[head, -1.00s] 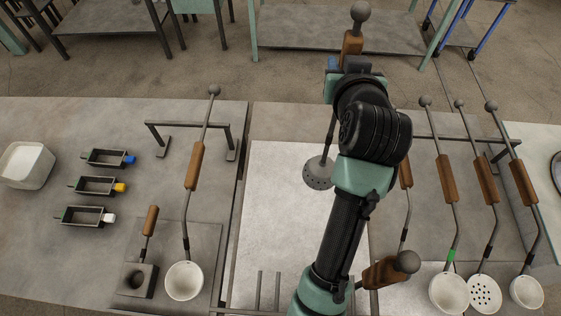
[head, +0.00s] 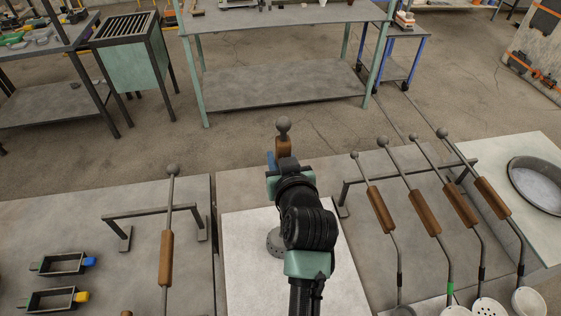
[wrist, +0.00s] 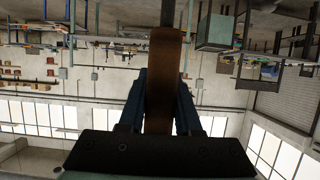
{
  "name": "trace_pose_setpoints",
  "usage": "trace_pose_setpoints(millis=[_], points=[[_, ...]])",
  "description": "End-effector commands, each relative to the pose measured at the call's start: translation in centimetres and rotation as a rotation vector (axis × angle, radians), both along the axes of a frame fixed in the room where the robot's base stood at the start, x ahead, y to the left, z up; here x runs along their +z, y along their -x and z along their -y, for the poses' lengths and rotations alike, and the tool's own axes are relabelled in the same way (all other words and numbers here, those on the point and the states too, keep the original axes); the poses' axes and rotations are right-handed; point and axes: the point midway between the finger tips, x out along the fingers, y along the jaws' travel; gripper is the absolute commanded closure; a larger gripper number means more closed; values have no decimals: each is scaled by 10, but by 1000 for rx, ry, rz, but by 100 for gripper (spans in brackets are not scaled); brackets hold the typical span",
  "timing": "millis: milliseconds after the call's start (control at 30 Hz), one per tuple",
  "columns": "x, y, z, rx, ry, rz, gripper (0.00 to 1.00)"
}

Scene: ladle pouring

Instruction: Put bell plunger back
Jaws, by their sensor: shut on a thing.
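My gripper (head: 279,160) is shut on the wooden handle of the bell plunger (head: 283,146). The plunger has a grey ball on top, and its grey perforated bell end shows in the head view to the left of my arm. It looks roughly upright over the white board (head: 240,285); my arm hides much of its rod, and I cannot tell whether the bell touches the board. In the wrist view the brown handle (wrist: 166,50) stands between the two fingers of my gripper (wrist: 163,85).
A rack (head: 350,190) on the right holds several wooden-handled ladles. A left rack (head: 125,213) holds one long tool (head: 166,258). Small trays with blue (head: 60,264) and yellow (head: 50,298) ends lie far left. A round pan (head: 540,185) is at right.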

Motion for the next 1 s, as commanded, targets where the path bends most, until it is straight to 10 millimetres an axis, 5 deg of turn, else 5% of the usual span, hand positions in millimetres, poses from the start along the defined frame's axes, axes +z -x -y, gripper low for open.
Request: trace_pose_setpoints(millis=[533,567,700,1000], points=[[-17,-1,0,-1,0,10,100],[-19,0,0,-1,0,2,64],[-19,0,0,-1,0,2,39],[-18,0,0,-1,0,2,38]])
